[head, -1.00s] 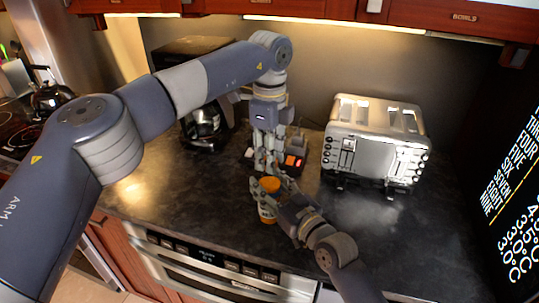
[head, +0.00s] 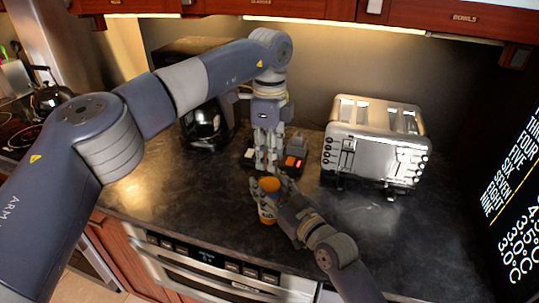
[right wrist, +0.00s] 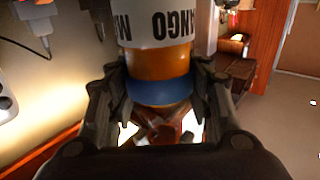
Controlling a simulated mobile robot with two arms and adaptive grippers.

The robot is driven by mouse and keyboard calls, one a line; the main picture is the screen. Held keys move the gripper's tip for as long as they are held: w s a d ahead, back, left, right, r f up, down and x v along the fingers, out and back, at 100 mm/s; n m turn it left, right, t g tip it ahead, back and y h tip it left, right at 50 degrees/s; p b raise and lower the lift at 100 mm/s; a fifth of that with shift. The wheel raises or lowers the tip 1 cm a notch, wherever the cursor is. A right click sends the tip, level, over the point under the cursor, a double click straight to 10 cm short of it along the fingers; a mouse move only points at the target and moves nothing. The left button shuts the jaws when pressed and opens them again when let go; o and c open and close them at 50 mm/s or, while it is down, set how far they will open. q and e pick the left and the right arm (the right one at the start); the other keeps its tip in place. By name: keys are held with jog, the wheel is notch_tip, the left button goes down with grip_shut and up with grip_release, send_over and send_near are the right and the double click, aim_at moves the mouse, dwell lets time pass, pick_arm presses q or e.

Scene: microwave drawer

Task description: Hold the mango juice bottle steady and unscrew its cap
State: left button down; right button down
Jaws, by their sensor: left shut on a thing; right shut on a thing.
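The mango juice bottle (head: 267,211) stands on the dark counter in the head view, orange with a pale label band. My left gripper (head: 266,169) points straight down over its top, jaws shut at the cap, which the fingers largely hide. My right gripper (head: 273,189) comes from the lower right and is shut around the upper bottle. In the right wrist view the bottle's label (right wrist: 155,24) reads upside down. The exact left finger contact is unclear.
A silver toaster (head: 375,145) stands to the right. A dark coffee maker (head: 207,125) is at the back left. A small device with a red light (head: 293,162) lies just behind the bottle. The counter front (head: 165,205) is clear, above a steel oven front (head: 215,270).

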pick_arm(q)
jog(key=shift+r, duration=0.85)
jog(key=shift+r, duration=2)
pick_arm(e)
jog(key=c, duration=0.7)
grip_release()
